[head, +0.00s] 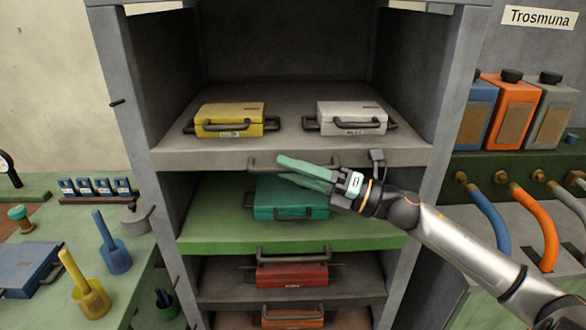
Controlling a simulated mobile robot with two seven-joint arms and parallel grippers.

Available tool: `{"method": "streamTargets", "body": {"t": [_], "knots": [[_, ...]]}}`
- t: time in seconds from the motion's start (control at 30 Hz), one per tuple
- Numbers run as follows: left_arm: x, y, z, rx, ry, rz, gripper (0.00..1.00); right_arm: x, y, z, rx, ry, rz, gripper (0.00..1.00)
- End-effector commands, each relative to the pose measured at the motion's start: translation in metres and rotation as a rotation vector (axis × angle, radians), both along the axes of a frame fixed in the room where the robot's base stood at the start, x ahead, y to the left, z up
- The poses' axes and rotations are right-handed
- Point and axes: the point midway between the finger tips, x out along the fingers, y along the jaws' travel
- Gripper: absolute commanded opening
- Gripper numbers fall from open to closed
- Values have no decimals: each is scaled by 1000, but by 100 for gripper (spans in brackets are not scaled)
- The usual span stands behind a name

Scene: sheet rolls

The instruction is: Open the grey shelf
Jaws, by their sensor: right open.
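The grey shelf (200,160) is the upper board in the tall cabinet, with a yellow case (230,120) and a white case (350,118) on it. A dark bar handle (262,163) is on its front edge, partly hidden behind my right gripper. A small dark fitting (376,157) is on the same edge, right of the handle. My right gripper (285,168) comes in from the right with its green fingers pointing left. It is open, in front of the handle; I cannot tell whether it touches. My left gripper is not in view.
Below are a green shelf (210,227) with a teal case (265,200), a red case (291,274) and an orange case (292,316). A bench with holders stands left. Canisters (497,112) and hoses (536,226) stand right, near my right arm.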

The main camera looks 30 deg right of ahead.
Motion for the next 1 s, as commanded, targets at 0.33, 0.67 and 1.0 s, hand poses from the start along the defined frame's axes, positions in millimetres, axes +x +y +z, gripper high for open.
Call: {"method": "streamTargets", "body": {"t": [0.33,0.67,1.0], "knots": [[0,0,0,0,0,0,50,0,0,0,0,0,0,26],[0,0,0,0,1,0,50,0,0,0,0,0,0,0],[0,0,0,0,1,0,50,0,0,0,1,1,0,0]]}}
